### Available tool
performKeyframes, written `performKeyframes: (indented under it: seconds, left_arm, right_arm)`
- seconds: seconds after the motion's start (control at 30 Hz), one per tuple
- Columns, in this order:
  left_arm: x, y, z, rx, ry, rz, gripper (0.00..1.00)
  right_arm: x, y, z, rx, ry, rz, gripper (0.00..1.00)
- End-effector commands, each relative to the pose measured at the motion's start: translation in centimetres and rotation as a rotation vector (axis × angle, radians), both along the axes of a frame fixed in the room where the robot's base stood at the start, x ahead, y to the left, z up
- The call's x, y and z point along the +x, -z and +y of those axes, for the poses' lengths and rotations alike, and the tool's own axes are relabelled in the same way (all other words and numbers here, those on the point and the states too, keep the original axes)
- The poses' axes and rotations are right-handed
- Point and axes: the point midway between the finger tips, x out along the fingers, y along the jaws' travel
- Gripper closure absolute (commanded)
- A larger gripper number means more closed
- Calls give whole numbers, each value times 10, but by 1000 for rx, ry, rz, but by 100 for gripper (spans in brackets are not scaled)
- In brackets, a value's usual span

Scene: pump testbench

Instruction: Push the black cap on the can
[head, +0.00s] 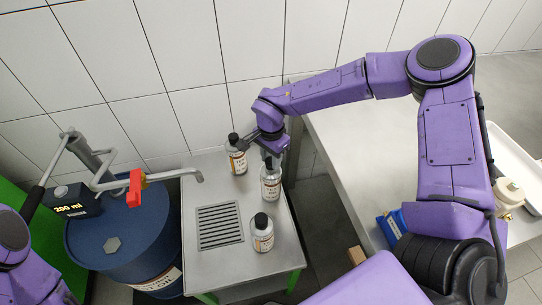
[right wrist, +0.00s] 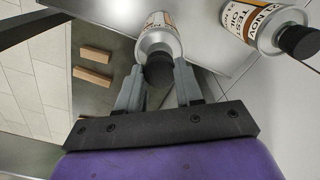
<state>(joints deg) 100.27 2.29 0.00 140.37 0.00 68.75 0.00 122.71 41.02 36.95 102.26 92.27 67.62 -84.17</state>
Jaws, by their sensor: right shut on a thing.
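Three silver cans with labels stand on the metal table. My right gripper (head: 268,156) is over the middle can (head: 270,185), pointing down. In the right wrist view my right gripper (right wrist: 158,82) has its grey fingers on both sides of a black cap (right wrist: 158,70) and is shut on it. The cap is at the top of that can (right wrist: 160,38); whether it is fully seated cannot be told. The back can (head: 237,160) and the front can (head: 262,236) have black caps on. Only purple links of my left arm show; its gripper is out of view.
A drain grate (head: 220,226) is in the metal table (head: 195,170). A blue drum (head: 120,235) with a pump and red-handled spout (head: 135,188) stands left. The back can also shows close by in the right wrist view (right wrist: 250,20). A second table (head: 345,120) is right, across a gap.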

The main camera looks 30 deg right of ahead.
Motion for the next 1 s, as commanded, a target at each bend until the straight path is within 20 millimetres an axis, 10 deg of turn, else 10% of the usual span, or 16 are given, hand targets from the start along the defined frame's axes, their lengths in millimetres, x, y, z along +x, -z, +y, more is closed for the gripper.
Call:
performKeyframes:
  seconds: [1.0]
  left_arm:
    - [0,-6,0,0,0,0,0]
  right_arm:
    - [0,5,0,1,0,0,92]
